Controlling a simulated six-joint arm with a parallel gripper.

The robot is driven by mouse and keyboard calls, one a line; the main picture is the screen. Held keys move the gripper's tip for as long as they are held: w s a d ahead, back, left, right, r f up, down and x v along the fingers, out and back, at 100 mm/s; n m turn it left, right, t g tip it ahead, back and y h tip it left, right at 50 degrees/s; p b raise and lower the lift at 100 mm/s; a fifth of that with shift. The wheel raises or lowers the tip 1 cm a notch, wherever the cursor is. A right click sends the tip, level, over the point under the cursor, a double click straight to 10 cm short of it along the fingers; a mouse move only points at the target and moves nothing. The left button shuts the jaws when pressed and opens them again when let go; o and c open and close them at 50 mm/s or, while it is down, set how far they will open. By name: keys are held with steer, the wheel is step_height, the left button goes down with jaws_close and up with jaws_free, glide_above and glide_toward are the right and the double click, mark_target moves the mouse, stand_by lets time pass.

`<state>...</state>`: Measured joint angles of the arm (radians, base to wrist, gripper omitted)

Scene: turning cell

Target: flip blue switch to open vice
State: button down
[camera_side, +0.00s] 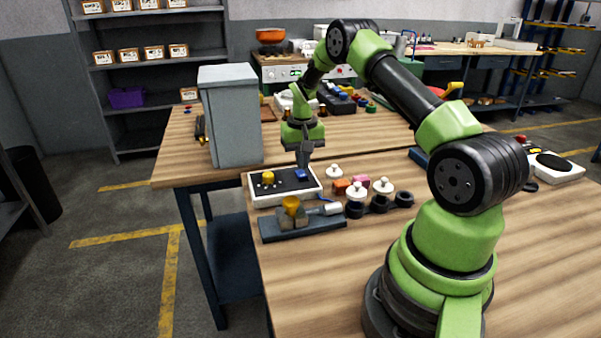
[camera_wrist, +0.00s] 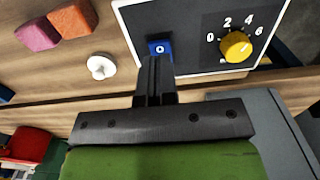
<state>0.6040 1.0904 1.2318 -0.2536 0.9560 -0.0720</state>
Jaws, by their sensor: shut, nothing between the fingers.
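The blue switch (camera_side: 301,175) sits on the right part of a white-edged control box with a black face (camera_side: 284,187). My gripper (camera_side: 303,164) is shut and empty, pointing down over the blue switch. In the wrist view my fingertips (camera_wrist: 154,62) overlap the switch's near edge; whether they touch it I cannot tell. The vice (camera_side: 292,215), with a brass-coloured piece at it, stands in front of the box. Its jaw gap is too small to judge.
A tall grey box (camera_side: 232,120) stands left of the control box. White knobbed pieces (camera_side: 357,190), a red-orange block (camera_side: 341,186), a pink block (camera_side: 361,181) and black round parts (camera_side: 378,203) lie to the right. The table's right front is clear.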

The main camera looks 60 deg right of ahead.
mark_target(302, 175)
steer(key=shift+f, duration=1.25)
stand_by(0.8)
steer(key=shift+r, duration=3.5)
steer(key=s+a+r+n+t, duration=0.1)
steer(key=s+a+r+t, duration=0.1)
steer(key=a+r, duration=0.6)
steer(key=s+a+r+n+t, duration=0.1)
steer(key=s+a+r+t, duration=0.1)
steer(key=a+r, duration=0.65)
steer(key=s+a+r+n+t+y, duration=0.1)
steer(key=s+a+r, duration=0.1)
steer(key=s+a, duration=0.2)
steer(key=s+a+r+n+t+y, duration=0.1)
steer(key=s+a, duration=0.4)
steer(key=s, duration=0.6)
steer(key=shift+a+r+n+t, duration=0.15)
steer(key=shift+r+n+t, duration=0.35)
steer(key=shift+t, duration=0.1)
